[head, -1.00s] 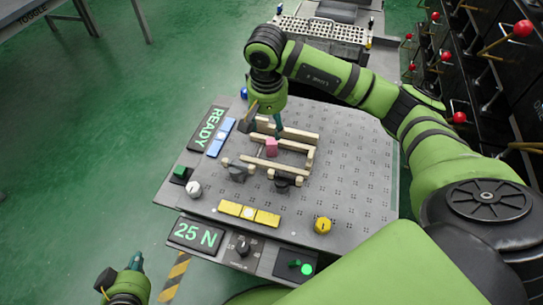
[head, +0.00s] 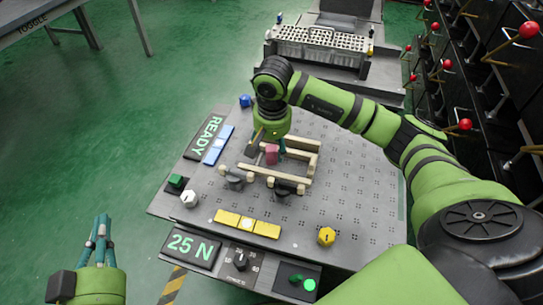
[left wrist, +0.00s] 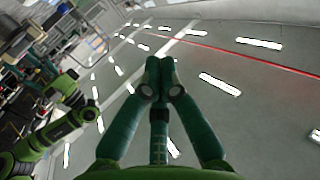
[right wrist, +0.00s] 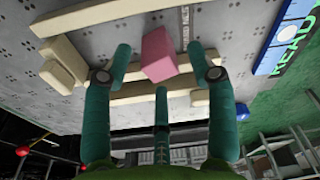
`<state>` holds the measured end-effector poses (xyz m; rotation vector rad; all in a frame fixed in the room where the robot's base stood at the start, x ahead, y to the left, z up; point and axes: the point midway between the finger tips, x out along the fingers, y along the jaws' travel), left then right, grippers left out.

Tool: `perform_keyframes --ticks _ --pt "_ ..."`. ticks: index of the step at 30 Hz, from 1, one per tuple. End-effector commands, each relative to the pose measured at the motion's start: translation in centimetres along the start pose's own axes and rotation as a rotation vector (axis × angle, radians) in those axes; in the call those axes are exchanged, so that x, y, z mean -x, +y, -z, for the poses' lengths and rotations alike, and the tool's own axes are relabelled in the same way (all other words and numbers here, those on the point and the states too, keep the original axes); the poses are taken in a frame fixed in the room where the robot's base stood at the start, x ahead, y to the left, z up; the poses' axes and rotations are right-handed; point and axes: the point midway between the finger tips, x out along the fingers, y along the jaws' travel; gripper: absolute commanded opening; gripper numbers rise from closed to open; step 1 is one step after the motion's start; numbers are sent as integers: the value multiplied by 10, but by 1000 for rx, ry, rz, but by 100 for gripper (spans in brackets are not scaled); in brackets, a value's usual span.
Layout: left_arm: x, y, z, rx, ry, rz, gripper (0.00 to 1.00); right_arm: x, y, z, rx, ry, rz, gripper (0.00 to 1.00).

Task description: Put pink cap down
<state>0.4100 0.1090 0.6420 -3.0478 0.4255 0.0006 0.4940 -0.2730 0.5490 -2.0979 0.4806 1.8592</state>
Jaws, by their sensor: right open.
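The pink cap (head: 271,154) is a small block among cream bars on the grey panel. In the right wrist view the pink cap (right wrist: 158,54) lies between the spread fingertips, with gaps on both sides. My right gripper (head: 270,143) points down over it and is open. In the right wrist view the right gripper (right wrist: 158,62) has teal fingers wide apart. I cannot tell how the cap's underside rests. My left gripper (head: 102,228) is off the panel at the lower left; in the left wrist view its fingertips (left wrist: 160,63) meet, empty.
Cream bars (head: 303,143) frame the cap. A READY display (head: 207,136) is at left. The panel's right side is clear.

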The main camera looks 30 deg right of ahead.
Motion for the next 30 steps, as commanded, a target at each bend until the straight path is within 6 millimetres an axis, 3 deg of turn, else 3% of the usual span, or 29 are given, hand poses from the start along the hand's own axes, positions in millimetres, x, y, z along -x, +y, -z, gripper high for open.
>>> perform_keyframes --ticks 6,15,16,19,20,30 --pt "1 7 30 -4 159 -16 0 -19 0 0 1 0 0 57" --pt "2 8 36 -4 185 -19 0 -20 0 0 1 1 0 57" --pt "2 8 36 -4 185 -19 0 -20 0 0 1 1 0 49" --pt "2 8 36 -4 184 -19 0 -20 0 0 1 1 0 9" --pt "2 8 35 -4 184 -19 0 -21 0 0 1 0 0 4" --pt "2 8 35 -3 183 -19 0 -21 0 0 1 -1 -1 0"
